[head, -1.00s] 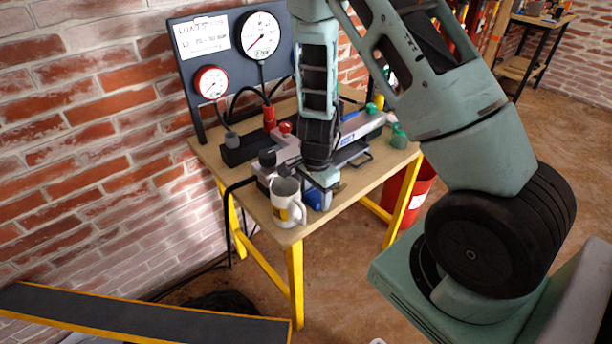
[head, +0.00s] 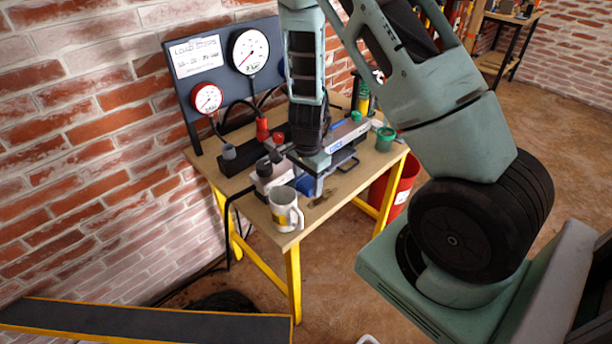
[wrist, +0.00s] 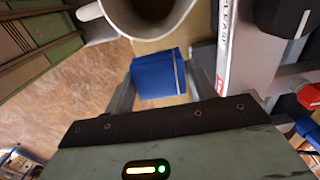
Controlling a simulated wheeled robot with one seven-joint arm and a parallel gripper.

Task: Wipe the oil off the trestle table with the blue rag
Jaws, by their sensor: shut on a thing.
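The trestle table (head: 352,183) has a light wooden top and yellow legs. My gripper (head: 316,187) is low over its near part, behind and right of the white mug (head: 283,211). It is shut on the blue rag (wrist: 158,76), which shows as a folded block between the fingers in the wrist view. In the head view only a bit of the rag (head: 306,184) shows between mug and gripper. A brown oil smear (head: 323,198) lies on the top just right of the gripper. I cannot tell whether the rag touches the wood.
The mug, holding dark liquid in the wrist view (wrist: 150,8), stands close by the rag. A grey pump (head: 276,174) stands left of my gripper. A gauge board (head: 222,75) stands behind. A green pot (head: 385,139) is at the right edge, a red bucket (head: 404,185) beyond it.

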